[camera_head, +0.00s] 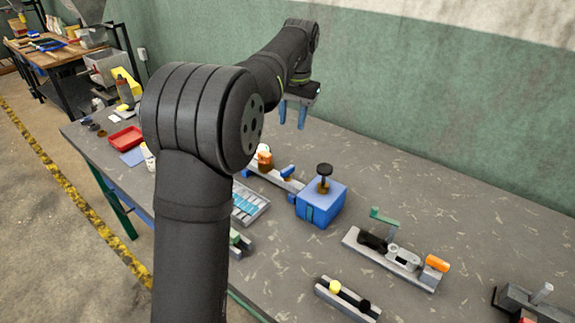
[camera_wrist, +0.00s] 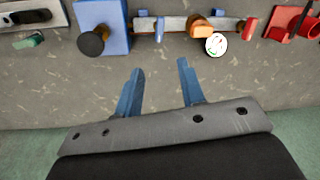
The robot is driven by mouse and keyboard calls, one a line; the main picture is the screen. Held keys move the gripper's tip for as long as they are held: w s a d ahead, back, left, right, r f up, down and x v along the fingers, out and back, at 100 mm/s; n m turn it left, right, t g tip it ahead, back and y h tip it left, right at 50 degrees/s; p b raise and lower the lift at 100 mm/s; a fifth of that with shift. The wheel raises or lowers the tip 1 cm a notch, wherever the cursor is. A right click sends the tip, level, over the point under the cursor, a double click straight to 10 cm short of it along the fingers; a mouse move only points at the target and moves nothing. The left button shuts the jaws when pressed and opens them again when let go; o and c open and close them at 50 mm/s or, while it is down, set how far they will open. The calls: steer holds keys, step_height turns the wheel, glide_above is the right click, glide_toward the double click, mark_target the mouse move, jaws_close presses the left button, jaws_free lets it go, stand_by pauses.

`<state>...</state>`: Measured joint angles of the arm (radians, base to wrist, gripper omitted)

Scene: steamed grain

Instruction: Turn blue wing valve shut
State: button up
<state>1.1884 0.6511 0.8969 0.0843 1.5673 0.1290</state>
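A pale rail (camera_head: 272,178) lies left of the blue box in the head view. A small blue wing handle (camera_head: 287,172) stands on it near the box, and an orange-brown part (camera_head: 265,160) is farther along. In the wrist view the rail (camera_wrist: 176,24) runs along the top. A narrow blue piece (camera_wrist: 160,27) there looks like the wing, with an orange handle and a red handle to its right. I cannot tell the wing's exact angle. My gripper (camera_head: 292,116) is open and empty above the bench, apart from the rail. Its blue fingers (camera_wrist: 160,67) point toward the rail.
A blue box (camera_head: 318,207) with a dark round knob stands beside the rail. A rail with a green lever (camera_head: 385,217) and a low block with a yellow knob (camera_head: 335,287) are to the right. A red tray (camera_head: 125,138) is at left. The green wall is behind.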

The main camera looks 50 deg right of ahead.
steer(key=w+m, duration=0.2)
steer(key=m, duration=0.2)
steer(key=g, duration=0.1)
glide_toward(287, 169)
step_height(287, 169, down, 9)
steer(key=shift+d+r, duration=0.1)
steer(key=shift+r, duration=0.05)
stand_by(0.3)
jaws_close()
